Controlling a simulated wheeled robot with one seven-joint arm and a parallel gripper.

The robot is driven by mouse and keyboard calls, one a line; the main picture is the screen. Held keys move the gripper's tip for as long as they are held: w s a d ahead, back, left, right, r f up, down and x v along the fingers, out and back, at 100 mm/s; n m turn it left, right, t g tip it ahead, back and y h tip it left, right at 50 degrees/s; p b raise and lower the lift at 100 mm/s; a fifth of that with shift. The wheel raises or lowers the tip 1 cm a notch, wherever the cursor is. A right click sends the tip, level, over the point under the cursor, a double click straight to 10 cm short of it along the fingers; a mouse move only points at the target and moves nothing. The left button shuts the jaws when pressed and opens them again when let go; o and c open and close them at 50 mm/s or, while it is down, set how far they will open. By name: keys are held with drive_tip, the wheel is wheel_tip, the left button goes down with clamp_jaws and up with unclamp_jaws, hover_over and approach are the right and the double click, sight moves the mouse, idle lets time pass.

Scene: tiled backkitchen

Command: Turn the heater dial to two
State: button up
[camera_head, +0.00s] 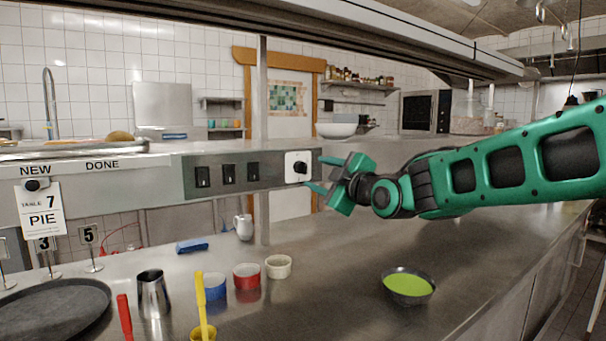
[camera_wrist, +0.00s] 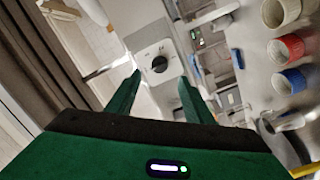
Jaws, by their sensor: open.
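The heater dial (camera_head: 299,167) is a black knob on a white square plate, at the right end of a grey panel under the overhead shelf. In the wrist view the round dark dial (camera_wrist: 159,64) shows ahead of the fingers, a little above the gap between their tips. My green gripper (camera_head: 317,174) is just right of the dial, its two fingers pointing left towards it. The fingers also show in the wrist view (camera_wrist: 160,77), spread apart with nothing between them. They appear apart from the knob. The dial's markings are too small to read.
Several black switches (camera_head: 227,174) sit on the panel left of the dial. The counter's middle is clear.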

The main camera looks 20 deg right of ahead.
sight(304, 169)
drive_tip(key=x, duration=0.8)
drive_tip(key=shift+w, duration=0.1)
drive_tip(key=shift+f, duration=0.1)
drive_tip(key=c, duration=1)
